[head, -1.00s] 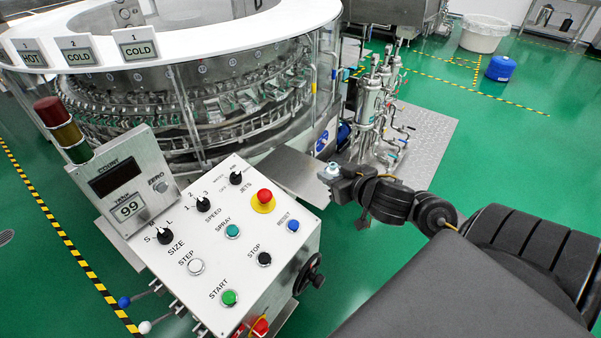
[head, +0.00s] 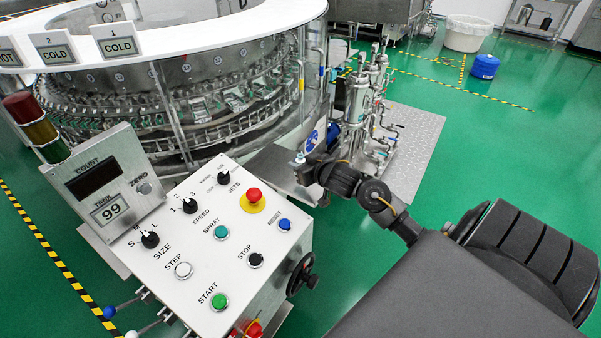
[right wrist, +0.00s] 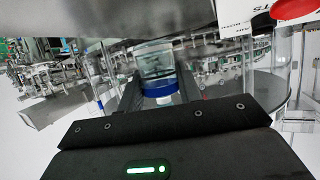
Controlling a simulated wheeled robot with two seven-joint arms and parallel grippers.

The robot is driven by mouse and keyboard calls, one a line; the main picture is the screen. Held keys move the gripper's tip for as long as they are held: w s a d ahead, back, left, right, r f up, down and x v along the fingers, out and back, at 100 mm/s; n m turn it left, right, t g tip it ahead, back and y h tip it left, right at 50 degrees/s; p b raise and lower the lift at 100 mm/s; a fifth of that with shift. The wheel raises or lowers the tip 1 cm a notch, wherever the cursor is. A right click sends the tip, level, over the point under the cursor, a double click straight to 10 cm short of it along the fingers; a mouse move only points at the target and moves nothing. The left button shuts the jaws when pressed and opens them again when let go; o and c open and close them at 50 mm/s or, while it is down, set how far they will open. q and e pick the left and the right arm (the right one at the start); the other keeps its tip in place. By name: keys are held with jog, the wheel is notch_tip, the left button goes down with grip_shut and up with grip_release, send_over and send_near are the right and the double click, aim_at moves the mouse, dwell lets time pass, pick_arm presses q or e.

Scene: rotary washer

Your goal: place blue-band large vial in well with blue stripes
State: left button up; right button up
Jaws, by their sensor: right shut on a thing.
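My right gripper (head: 303,172) is shut on a clear vial with a blue band. The vial (right wrist: 157,68) shows between the fingers in the right wrist view, with its blue band (right wrist: 160,88) near the fingertips. In the head view the vial is a small pale shape (head: 299,158) at the gripper's tip, in front of the washer near the metal shelf (head: 270,165). The rotary washer (head: 200,110) holds rings of wells behind clear panels. I cannot make out a well with blue stripes. My left gripper is not in view.
The control panel (head: 212,255) with knobs and buttons stands left of my right arm, with a black handwheel (head: 301,273) on its side. Pipes and valves (head: 368,105) stand on a metal plate behind the gripper.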

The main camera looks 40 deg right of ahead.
jog(key=shift+w+f, duration=0.25)
jog(key=shift+f, duration=1.55)
jog(key=shift+f, duration=0.2)
jog(key=o, duration=1)
jog(key=shift+c, duration=0.2)
